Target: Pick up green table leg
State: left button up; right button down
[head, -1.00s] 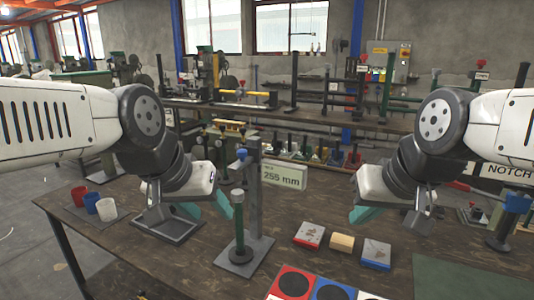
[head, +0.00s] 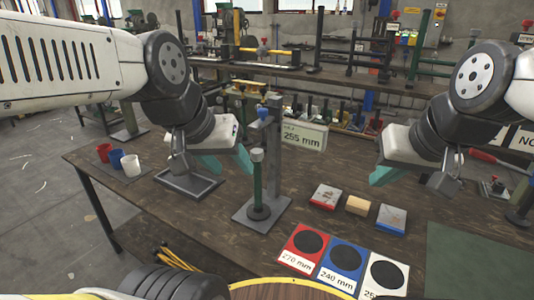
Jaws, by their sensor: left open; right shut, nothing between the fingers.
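The green table leg (head: 258,186) stands upright on the grey base plate (head: 247,219) of a measuring stand (head: 275,150). A black disc surrounds its foot and a grey cap tops it. My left gripper (head: 228,162) is open, with teal fingers, just left of the leg's upper part. One finger comes close to the leg; I cannot tell whether it touches. My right gripper (head: 385,173) is shut and empty, well to the right of the leg, above the table.
A 255 mm sign (head: 303,136) stands behind. A grey tray (head: 188,186) lies below my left gripper. Red, blue and white cups (head: 117,159) are at left. Small boxes (head: 357,205) and the red 270 mm (head: 303,250) and blue 240 mm (head: 341,266) pads lie at right.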

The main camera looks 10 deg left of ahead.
aim_at(258, 211)
jog(key=j+z, duration=0.15)
jog(key=z, duration=0.45)
jog(key=k+j+z, duration=0.2)
jog(key=j, duration=0.15)
jog(key=k+j+z, duration=0.1)
jog(key=j+z, duration=0.15)
jog(key=j, duration=0.15)
jog(key=k+j+z, duration=0.2)
jog(key=k+j, duration=0.1)
jog(key=j, duration=0.3)
jog(key=k+j, duration=0.1)
jog(key=j, duration=0.3)
jog(key=k+j, duration=0.1)
jog(key=j, duration=0.3)
jog(key=j+z, duration=0.1)
jog(key=j, duration=0.3)
jog(key=k, duration=0.05)
